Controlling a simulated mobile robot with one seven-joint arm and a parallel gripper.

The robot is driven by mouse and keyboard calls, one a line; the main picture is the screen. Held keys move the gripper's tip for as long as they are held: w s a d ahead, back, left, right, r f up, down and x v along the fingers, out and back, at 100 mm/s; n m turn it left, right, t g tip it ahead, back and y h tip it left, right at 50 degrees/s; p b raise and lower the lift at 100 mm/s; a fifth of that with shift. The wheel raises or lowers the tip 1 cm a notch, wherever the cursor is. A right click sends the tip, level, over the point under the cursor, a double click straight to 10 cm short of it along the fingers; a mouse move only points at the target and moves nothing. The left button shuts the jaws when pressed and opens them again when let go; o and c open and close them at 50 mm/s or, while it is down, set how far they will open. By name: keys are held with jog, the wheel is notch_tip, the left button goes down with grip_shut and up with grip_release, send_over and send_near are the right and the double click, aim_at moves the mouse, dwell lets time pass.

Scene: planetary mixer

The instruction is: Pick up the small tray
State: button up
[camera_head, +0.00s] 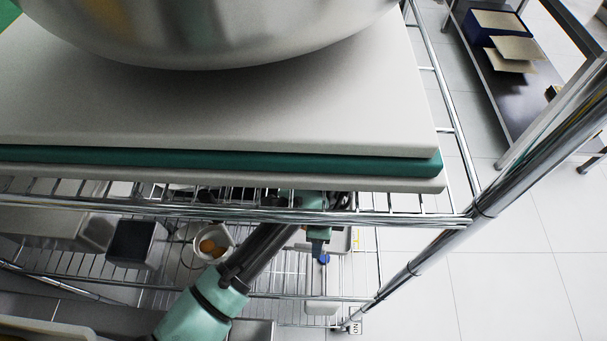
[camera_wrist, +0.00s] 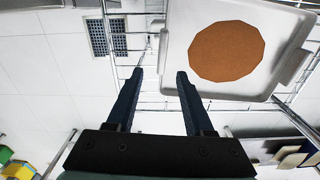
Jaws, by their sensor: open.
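The small tray (camera_wrist: 176,62) is light grey with a raised rim and a flat brown round piece (camera_wrist: 227,51) on it. It fills the upper right of the wrist view. In the head view my gripper (camera_head: 321,257) is partly hidden under the upper shelf, beside a pale tray-like edge (camera_head: 341,241) that is mostly covered.
A large metal bowl (camera_head: 210,45) stands on stacked boards (camera_head: 230,110) above my arm. A bowl with orange contents (camera_head: 226,236) and a dark container (camera_head: 131,243) sit on the wire shelf. A chrome post (camera_head: 425,255) stands to the right, with open floor beyond.

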jog(key=shift+w+a+f, duration=0.1)
jog(key=shift+w+f, duration=0.05)
jog(key=shift+s+f, duration=0.25)
jog(key=shift+f, duration=0.8)
notch_tip(320, 180, down, 5)
jog(key=shift+w+r+p, duration=0.1)
jog(key=shift+w+p, duration=0.05)
jog(key=shift+p, duration=0.3)
grip_shut()
jog(key=shift+w+r, duration=0.1)
